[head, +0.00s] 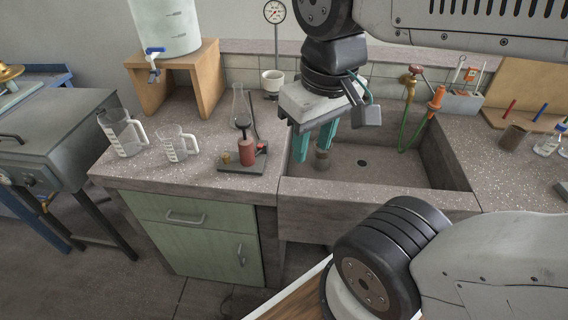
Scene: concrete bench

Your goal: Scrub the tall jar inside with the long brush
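My gripper (313,154) hangs over the left part of the stone sink, pointing down. Its two teal fingers stand apart with a gap between them. A small brown-grey cylinder (322,160) shows right by the tip of the right finger; I cannot tell whether it touches the finger or stands in the sink behind it. A grey caddy (462,102) at the sink's back right holds thin upright tools, one of them pale and long; I cannot tell whether it is the long brush. I cannot make out a tall jar for certain.
The sink (400,170) has green hoses and taps at its back right. Two clear measuring jugs (122,133) (177,145), a glass flask (240,105) and a red device on a dark base (245,150) stand on the left counter. A brown pot (513,138) stands right.

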